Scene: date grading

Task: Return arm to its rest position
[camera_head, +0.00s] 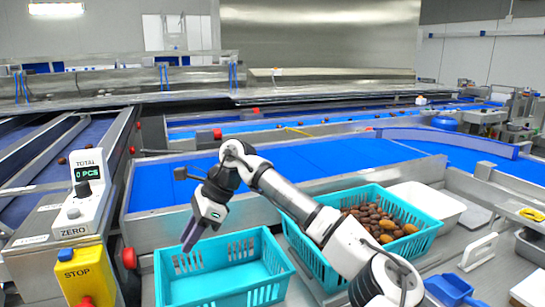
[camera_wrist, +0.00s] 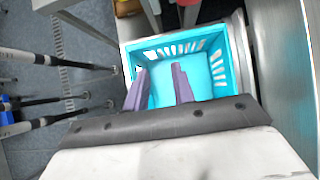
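My gripper (camera_head: 190,238) hangs pointing down over the left side of an empty teal basket (camera_head: 222,300). In the wrist view its two purple fingers (camera_wrist: 158,82) stand apart with nothing between them. The same basket (camera_wrist: 222,47) lies below the fingers there, its floor bare. My white and black arm reaches across from the lower right in the head view and covers part of a second teal basket (camera_head: 425,238), which holds brown dates (camera_head: 375,220).
A blue conveyor belt (camera_head: 160,195) runs behind the baskets. A counter box (camera_head: 85,200) reading 0 PCS and a yellow stop box (camera_head: 84,275) stand at left. A white bin (camera_head: 440,200), a blue scoop (camera_head: 450,288) and a white handle-like piece (camera_head: 478,252) are at right.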

